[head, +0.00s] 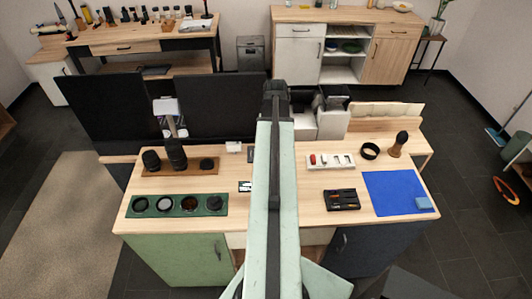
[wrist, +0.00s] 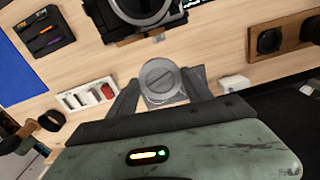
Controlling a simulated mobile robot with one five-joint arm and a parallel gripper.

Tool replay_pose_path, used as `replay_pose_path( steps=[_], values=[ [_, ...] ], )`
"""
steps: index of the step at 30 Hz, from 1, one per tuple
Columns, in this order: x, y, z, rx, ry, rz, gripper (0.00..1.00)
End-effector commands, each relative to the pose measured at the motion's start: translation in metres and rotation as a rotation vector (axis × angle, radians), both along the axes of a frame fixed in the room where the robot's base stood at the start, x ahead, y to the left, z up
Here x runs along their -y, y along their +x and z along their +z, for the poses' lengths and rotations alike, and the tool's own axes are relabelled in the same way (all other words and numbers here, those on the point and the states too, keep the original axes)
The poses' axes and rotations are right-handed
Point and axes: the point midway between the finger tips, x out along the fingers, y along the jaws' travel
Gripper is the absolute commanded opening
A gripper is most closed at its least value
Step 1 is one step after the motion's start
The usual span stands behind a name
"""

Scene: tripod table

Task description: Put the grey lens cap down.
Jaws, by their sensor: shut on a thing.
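In the head view my gripper (head: 275,88) is at the far end of my arm, and the held thing is hidden there. A green tray (head: 152,214) at the table's left front holds several round pieces. The rightmost is a dark cap-like disc (head: 213,203).
A black camera body (wrist: 150,12) lies beyond the held thing. A white tray (wrist: 88,97), a black pen tray (head: 342,199) and a blue mat (head: 395,195) are on the right of the table. A wooden lens stand (head: 160,169) is at the left. Bare wood shows between them.

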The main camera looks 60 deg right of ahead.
Motion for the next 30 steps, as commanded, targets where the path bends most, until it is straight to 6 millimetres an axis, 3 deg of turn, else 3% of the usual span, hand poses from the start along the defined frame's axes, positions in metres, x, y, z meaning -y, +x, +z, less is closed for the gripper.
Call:
replay_pose_path(
  steps=[9,12,19,27,30],
  values=[
    [0.073,0.062,-0.042,0.0,0.0,-0.227,0.13],
    [0.085,0.072,-0.047,0.0,0.0,-0.281,0.13],
    [0.085,0.074,-0.053,0.0,0.0,-0.3,0.13],
    [0.085,0.074,-0.107,0.0,0.0,-0.298,0.13],
    [0.085,0.075,-0.112,0.0,0.0,-0.298,0.13]
  ],
)
